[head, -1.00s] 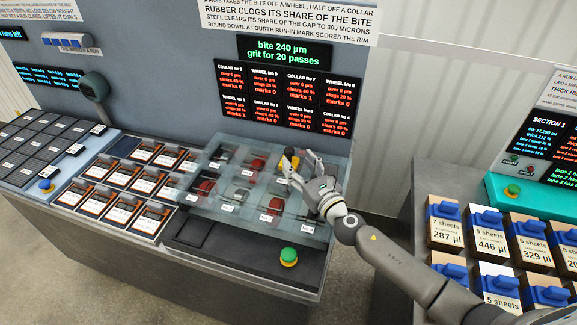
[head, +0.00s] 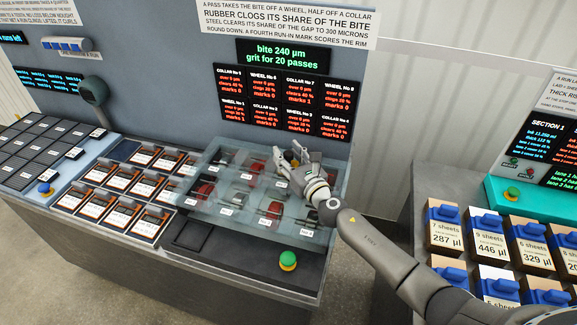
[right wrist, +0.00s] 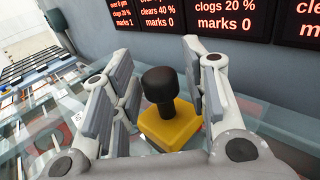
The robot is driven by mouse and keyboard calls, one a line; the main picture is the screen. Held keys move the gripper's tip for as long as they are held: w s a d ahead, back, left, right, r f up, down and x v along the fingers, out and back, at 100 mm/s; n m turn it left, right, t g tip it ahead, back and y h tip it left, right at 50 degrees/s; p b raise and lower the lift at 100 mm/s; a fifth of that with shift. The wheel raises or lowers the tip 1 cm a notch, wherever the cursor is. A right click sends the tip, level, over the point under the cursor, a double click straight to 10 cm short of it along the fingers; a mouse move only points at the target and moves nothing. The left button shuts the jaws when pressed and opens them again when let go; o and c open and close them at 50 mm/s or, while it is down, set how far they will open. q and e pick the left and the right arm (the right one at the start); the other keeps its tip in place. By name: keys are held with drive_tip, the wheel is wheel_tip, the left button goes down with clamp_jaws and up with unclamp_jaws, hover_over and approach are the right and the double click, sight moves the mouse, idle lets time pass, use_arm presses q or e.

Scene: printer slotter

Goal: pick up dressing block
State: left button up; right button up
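The dressing block is a yellow block with a black knob on top. It shows in the right wrist view (right wrist: 172,128), upright at the middle, and in the head view it is mostly hidden by my right gripper (head: 289,157). In the right wrist view my right gripper (right wrist: 158,80) is open, with one finger on each side of the black knob. There is a visible gap between the knob and the left finger; the gap on the right is narrower. My left gripper is not in view.
A glass-like case (head: 215,178) with red and dark wheels and collars lies around and below my right gripper. A green button (head: 288,260) is in front. Orange-edged cartridges (head: 122,188) stand to the left, boxes with blue tops (head: 485,225) to the right. A wall with displays (head: 285,100) rises behind.

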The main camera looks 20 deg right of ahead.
drive_tip(key=c, duration=0.7)
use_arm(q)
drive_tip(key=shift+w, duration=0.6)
use_arm(e)
clamp_jaws()
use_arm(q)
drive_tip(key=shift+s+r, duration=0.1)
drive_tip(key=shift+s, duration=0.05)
use_arm(e)
drive_tip(key=shift+r, duration=0.1)
